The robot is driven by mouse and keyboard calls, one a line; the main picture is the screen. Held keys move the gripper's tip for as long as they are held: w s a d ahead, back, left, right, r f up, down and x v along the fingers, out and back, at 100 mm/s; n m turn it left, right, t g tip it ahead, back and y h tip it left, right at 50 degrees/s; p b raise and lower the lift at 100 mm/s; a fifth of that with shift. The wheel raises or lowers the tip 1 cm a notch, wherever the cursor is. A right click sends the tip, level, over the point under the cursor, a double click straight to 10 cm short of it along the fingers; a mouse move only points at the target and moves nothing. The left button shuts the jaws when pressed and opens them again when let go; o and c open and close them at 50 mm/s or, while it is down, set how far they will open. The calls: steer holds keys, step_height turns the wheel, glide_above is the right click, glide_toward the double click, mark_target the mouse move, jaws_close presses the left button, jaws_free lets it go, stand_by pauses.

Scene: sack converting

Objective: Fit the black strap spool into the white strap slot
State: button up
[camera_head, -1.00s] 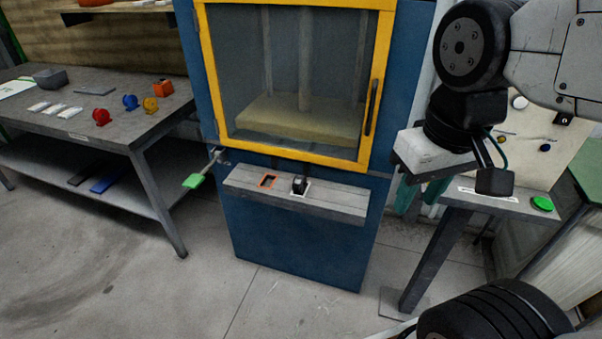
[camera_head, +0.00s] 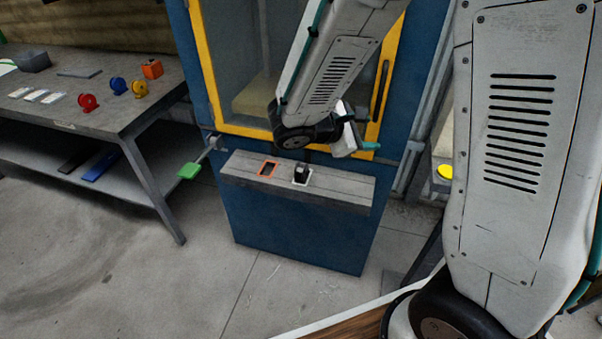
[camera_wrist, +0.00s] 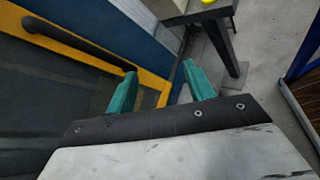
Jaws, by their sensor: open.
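The black strap spool (camera_head: 301,171) stands at the white strap slot (camera_head: 307,184), a white-rimmed opening on the grey ledge of the blue machine in the head view. Its top shows above the rim. I cannot tell how deep it sits. My gripper (camera_wrist: 160,88) is open, with its two teal fingers apart and nothing between them in the wrist view. In the head view it is above and to the right of the spool, in front of the machine's yellow-framed door, clear of the spool. The spool and slot are not in the wrist view.
An empty-looking orange-rimmed slot (camera_head: 267,170) is left of the white one. A green-handled lever (camera_head: 190,171) juts out left of the ledge. A dark door handle (camera_wrist: 75,42) is near my gripper.

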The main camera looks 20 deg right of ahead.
steer(key=w+a+f+n+t, duration=0.6)
steer(key=w+a+f+n, duration=0.15)
steer(key=f, duration=0.25)
steer(key=n+t+y, duration=0.4)
steer(key=n, duration=0.4)
glide_toward(299, 172)
steer(key=shift+m, duration=0.25)
steer(key=x, duration=0.5)
steer(key=shift+d, duration=0.1)
steer(key=x, duration=0.7)
steer(key=shift+w+d+f, duration=0.1)
steer(key=shift+w+f, duration=0.1)
steer(key=shift+w, duration=0.05)
jaws_close()
steer(key=shift+r, duration=0.1)
